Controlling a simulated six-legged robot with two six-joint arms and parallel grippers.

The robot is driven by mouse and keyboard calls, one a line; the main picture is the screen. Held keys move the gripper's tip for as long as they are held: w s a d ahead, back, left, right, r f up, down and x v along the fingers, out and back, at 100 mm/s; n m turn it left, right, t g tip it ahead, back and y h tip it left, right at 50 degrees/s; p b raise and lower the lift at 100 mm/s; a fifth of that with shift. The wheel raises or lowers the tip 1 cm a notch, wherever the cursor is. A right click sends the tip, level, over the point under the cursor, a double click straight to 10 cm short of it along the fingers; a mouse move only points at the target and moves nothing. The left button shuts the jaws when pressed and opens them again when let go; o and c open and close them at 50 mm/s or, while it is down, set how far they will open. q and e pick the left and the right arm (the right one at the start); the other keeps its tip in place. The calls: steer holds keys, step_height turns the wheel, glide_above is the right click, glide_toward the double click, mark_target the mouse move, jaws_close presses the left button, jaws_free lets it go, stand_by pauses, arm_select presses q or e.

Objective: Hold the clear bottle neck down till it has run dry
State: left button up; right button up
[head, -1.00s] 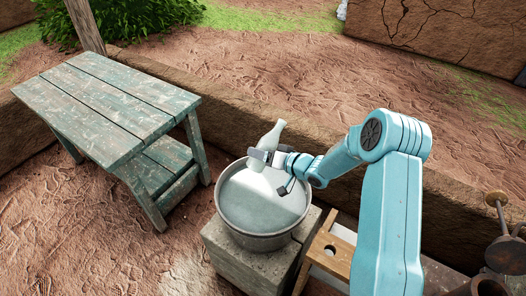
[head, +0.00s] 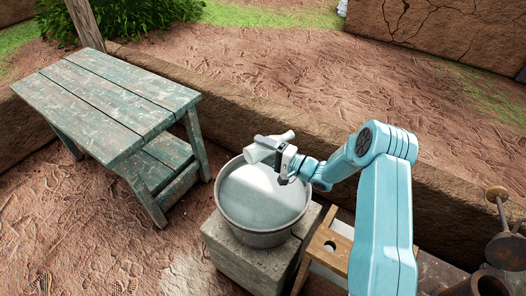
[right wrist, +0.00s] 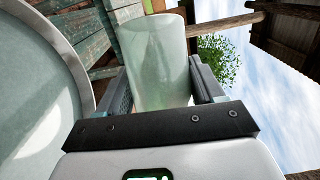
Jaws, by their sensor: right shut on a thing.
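The clear, pale green bottle (head: 252,155) is tilted close to lying flat over the far rim of the metal basin (head: 262,240). Its narrow neck points to the upper right and its wide end to the lower left. My right gripper (head: 271,147) is shut around its body. In the right wrist view the bottle (right wrist: 155,62) stands between the two fingers, with faint darker green inside; whether that is liquid I cannot tell. No stream shows. The basin holds a pale, smooth surface like water, and its rim shows at the left of the wrist view (right wrist: 62,40). My left gripper is out of view.
The basin sits on a stone block (head: 240,262). A wooden stool (head: 328,245) stands to its right. A weathered green bench (head: 110,105) stands at the left. A low mud wall (head: 330,140) runs behind. Rusty metal pieces (head: 490,282) are at the lower right.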

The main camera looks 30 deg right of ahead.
steer(key=m, duration=0.2)
steer(key=m+t+b, duration=0.1)
steer(key=shift+f+m+t, duration=0.3)
steer(key=shift+m, duration=0.1)
steer(key=shift+r+m, duration=0.15)
steer(key=shift+m, duration=0.35)
steer(key=shift+r, duration=0.15)
steer(key=m+b, duration=0.1)
steer(key=m+t, duration=0.1)
steer(key=m, duration=0.1)
steer(key=shift+f+t+b, duration=0.3)
steer(key=shift+f+b, duration=0.05)
steer(key=shift+b, duration=0.05)
steer(key=m+t+h, duration=0.1)
steer(key=m, duration=0.2)
steer(key=shift+b, duration=0.3)
steer(key=m+h, duration=0.1)
steer(key=m, duration=0.1)
steer(key=shift+r+m+t, duration=0.15)
steer(key=shift+m+t, duration=0.15)
steer(key=shift+r+m+t+h, duration=0.25)
steer(key=shift+m+h, duration=0.25)
steer(key=shift+m, duration=0.3)
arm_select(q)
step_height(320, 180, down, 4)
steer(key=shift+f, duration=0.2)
